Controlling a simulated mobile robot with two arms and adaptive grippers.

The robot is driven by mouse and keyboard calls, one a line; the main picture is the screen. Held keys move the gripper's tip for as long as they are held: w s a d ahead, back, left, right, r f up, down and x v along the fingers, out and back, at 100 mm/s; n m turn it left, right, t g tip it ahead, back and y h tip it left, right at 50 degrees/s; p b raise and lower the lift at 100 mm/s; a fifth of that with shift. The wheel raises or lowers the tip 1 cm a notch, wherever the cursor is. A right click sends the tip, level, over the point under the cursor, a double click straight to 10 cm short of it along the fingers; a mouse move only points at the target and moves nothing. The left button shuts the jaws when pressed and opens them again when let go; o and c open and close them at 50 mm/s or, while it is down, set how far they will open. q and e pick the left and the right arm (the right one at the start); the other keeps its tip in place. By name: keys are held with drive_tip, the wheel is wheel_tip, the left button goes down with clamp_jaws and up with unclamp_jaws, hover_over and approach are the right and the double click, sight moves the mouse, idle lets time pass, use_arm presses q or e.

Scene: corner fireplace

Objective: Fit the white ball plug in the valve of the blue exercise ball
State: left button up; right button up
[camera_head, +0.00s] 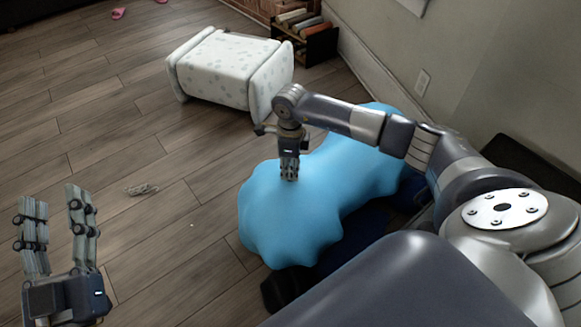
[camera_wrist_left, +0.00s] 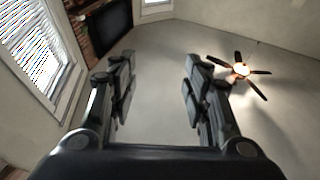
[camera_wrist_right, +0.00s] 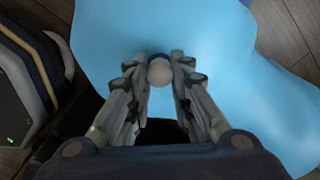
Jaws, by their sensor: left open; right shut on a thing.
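The blue exercise ball (camera_head: 300,220) is a slack, lumpy shape at centre, and its blue surface (camera_wrist_right: 220,45) fills much of the right wrist view. My right gripper (camera_head: 290,172) points down with its fingertips at the ball's top. In the right wrist view, my right gripper (camera_wrist_right: 160,80) is shut on a pale round piece, the white ball plug (camera_wrist_right: 160,72). A small darker blue curve shows just beyond the plug; I cannot tell whether it is the valve, or whether the plug touches it. My left gripper (camera_head: 56,197) is open and empty, fingers up, at lower left.
A white patterned padded stool (camera_head: 222,65) stands beyond the ball. A small rack of books (camera_head: 303,32) is against the wall. A small greyish item (camera_head: 142,189) lies on the wooden floor, which is mostly clear at left. A wall bounds the right side.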

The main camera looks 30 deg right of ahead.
use_arm(q)
drive_tip(key=shift+s+r+t, duration=0.35)
drive_tip(key=shift+r+t, duration=0.15)
drive_tip(key=shift+r, duration=0.3)
use_arm(e)
drive_tip(key=shift+f, duration=0.3)
drive_tip(key=o, duration=0.9)
wheel_tip(320, 180, up, 12)
drive_tip(key=shift+s+a+f, duration=0.1)
